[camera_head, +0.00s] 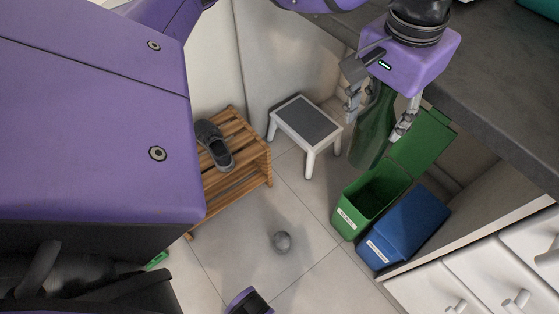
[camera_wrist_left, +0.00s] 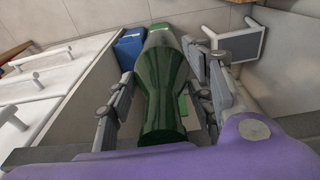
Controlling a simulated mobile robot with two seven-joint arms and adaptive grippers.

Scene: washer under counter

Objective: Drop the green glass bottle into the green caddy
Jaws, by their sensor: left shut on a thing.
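The green glass bottle (camera_head: 372,133) is dark and see-through. My left gripper (camera_head: 381,112) is shut on it, with one finger on each side. In the left wrist view, the bottle (camera_wrist_left: 162,95) lies between the fingers (camera_wrist_left: 163,98) and hides most of the green caddy. My right gripper is not in view.
A blue caddy (camera_head: 408,225) with a closed lid stands right beside the green one. A dark counter (camera_head: 500,90) and white drawers (camera_head: 450,280) are at the right.

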